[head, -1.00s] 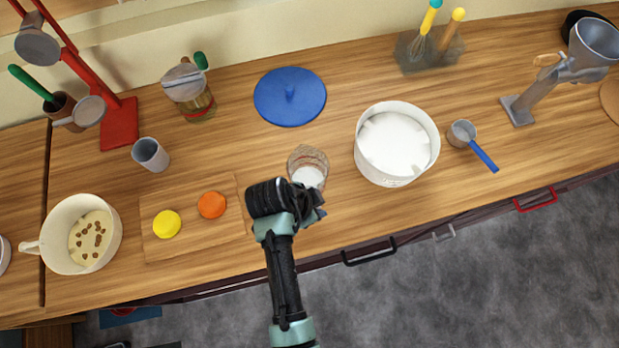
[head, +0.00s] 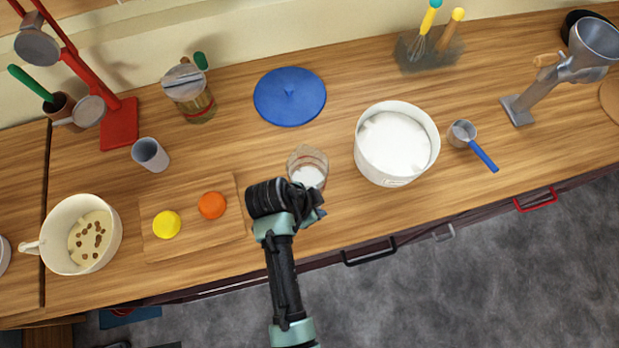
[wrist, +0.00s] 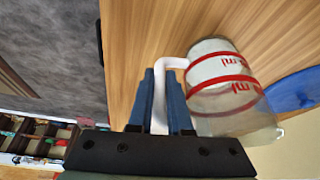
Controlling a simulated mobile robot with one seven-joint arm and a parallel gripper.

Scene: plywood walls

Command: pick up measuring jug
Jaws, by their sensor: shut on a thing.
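The measuring jug (head: 308,168) is clear with white contents and stands at the middle of the wooden counter in the head view. In the wrist view the jug (wrist: 225,90) shows red bands with "ml" marks and a white handle (wrist: 162,95). My gripper (wrist: 166,100) is shut on the handle, with a blue finger on each side of it. In the head view my gripper (head: 312,205) is at the jug's near side and hides its lower part. I cannot tell whether the jug touches the counter.
A white pot (head: 369,163) of white powder stands right of the jug, and a blue lid (head: 290,96) lies behind it. A cutting board (head: 190,243) with yellow and orange discs is at left. A blue-handled scoop (head: 483,154) lies farther right. The counter's front edge is close to my arm.

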